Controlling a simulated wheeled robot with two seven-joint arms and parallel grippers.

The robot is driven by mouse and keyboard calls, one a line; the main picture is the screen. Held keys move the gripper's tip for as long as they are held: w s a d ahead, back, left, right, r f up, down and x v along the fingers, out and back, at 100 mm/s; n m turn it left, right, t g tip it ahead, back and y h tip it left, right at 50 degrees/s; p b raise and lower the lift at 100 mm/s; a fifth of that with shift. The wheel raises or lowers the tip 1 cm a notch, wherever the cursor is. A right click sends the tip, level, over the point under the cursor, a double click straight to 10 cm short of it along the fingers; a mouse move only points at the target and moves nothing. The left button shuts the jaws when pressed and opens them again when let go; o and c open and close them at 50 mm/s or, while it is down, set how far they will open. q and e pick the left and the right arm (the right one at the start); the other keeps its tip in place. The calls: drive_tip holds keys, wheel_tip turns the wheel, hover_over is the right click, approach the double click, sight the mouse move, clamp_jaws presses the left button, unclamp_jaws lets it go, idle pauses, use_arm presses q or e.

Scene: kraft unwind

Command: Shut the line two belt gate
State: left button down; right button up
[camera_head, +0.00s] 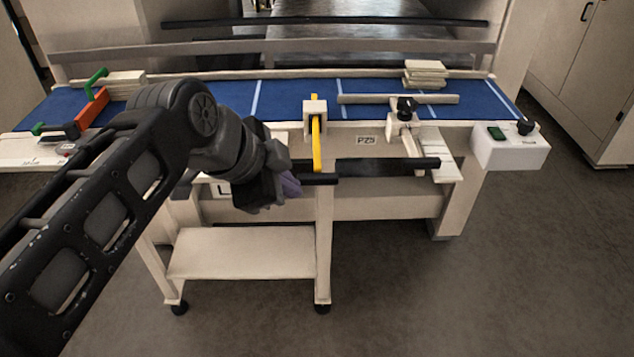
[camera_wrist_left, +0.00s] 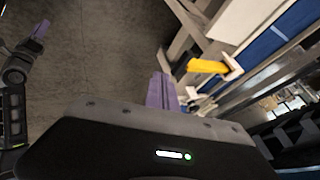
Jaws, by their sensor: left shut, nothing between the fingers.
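A yellow bar (camera_head: 317,150) runs through a cream bracket (camera_head: 315,107) at the front edge of the blue belt (camera_head: 282,100) and hangs down in front of it; it also shows in the left wrist view (camera_wrist_left: 206,66). I cannot tell from the pictures which part is the line two gate. My left gripper (camera_head: 291,185), with purple fingers, is shut and empty, left of the yellow bar's lower end and apart from it. Its fingers also show in the left wrist view (camera_wrist_left: 161,92). My right gripper shows in the left wrist view (camera_wrist_left: 40,29), far left, too small to tell its state.
An orange bar (camera_head: 93,108) with green ends stands at the belt's left. A cream rail (camera_head: 398,99) and black knob (camera_head: 405,105) sit on the right, above a black bar (camera_head: 387,164). A white control box (camera_head: 511,148) is at the right end.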

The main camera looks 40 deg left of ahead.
sight(313, 184)
use_arm(q)
drive_tip(key=shift+f, duration=0.1)
drive_tip(key=w+f+p, duration=0.1)
drive_tip(key=w+f, duration=0.1)
drive_tip(key=w, duration=0.1)
drive_tip(key=w+a+f, duration=0.1)
drive_tip(key=w+f, duration=0.2)
drive_tip(key=w+a+f+p, duration=0.1)
drive_tip(key=w+f, duration=0.2)
drive_tip(key=shift+w+a+p, duration=0.1)
drive_tip(key=shift+w+p, duration=0.05)
drive_tip(key=shift+p, duration=0.2)
